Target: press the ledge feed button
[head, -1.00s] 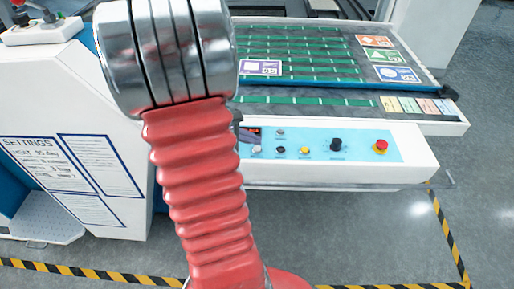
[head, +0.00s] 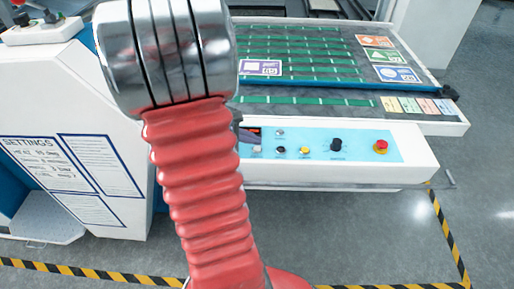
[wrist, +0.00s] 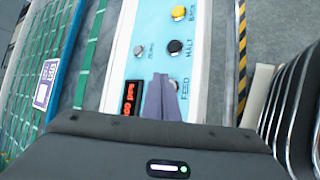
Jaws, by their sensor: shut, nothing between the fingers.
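The feed button (head: 257,149) is a small pale button on the light blue control panel (head: 360,146) of the ledge, just right of my arm in the head view. In the wrist view my gripper (wrist: 163,78) is shut and empty, its fingertips over the panel beside the "FEED" label. The fingers cover most of the feed button there, and I cannot tell whether they touch it.
A black halt button (wrist: 174,47), a yellow button (wrist: 179,12) and a small silver button (wrist: 138,50) sit close by. A red display (wrist: 130,98) is left of the fingers. A black knob (head: 336,145) and red emergency stop (head: 381,147) are farther right.

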